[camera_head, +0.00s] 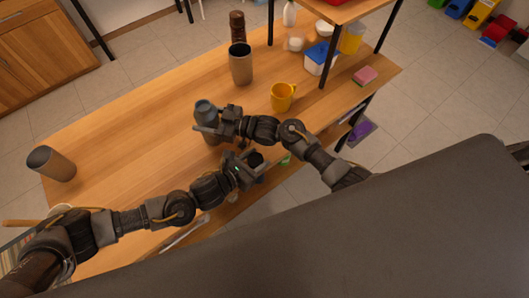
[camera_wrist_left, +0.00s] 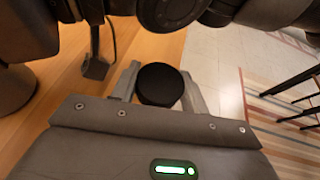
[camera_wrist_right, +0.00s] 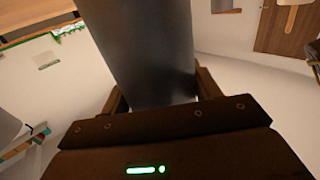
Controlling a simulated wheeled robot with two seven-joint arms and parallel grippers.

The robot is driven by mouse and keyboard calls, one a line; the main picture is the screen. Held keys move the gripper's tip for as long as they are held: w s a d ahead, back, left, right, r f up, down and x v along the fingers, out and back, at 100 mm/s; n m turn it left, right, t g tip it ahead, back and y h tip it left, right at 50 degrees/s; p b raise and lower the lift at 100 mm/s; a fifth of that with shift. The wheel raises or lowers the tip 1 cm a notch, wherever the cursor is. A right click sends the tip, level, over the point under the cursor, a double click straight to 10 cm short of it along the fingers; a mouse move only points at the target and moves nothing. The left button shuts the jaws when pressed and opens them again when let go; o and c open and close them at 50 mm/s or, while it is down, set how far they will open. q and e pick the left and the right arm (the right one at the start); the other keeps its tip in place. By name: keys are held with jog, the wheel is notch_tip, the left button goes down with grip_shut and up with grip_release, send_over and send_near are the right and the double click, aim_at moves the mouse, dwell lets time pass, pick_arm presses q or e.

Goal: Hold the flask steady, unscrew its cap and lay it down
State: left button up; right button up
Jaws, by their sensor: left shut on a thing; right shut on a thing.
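The grey flask (camera_head: 205,108) stands out near the table's front edge in the head view, roughly upright. My right gripper (camera_head: 208,126) is shut around it; the right wrist view shows its grey metallic body (camera_wrist_right: 150,45) between the fingers. I cannot tell whether its base touches the table. The round black cap (camera_wrist_left: 160,84) is between the fingers of my left gripper (camera_wrist_left: 158,92), apart from the flask. In the head view my left gripper (camera_head: 250,164) is just below and right of the flask, with the dark cap (camera_head: 255,159) at its tip.
A yellow mug (camera_head: 282,98) and a tall grey tumbler (camera_head: 240,65) stand behind the flask. Another tumbler (camera_head: 50,163) is at the far left. A blue-lidded tub (camera_head: 320,58) and a sponge (camera_head: 365,76) are at the right. The wooden table (camera_head: 140,125) is clear at left centre.

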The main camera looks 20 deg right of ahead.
aim_at(264, 154)
pick_arm(q)
jog(key=d, duration=0.1)
jog(key=w+d, duration=0.1)
jog(key=d, duration=0.2)
jog(key=shift+w, duration=0.4)
jog(key=shift+a+f, duration=0.15)
jog(key=shift+f, duration=0.45)
jog(key=shift+a+f, duration=0.1)
jog(key=shift+f, duration=0.05)
jog(key=o, duration=1)
jog(key=v, duration=1.2)
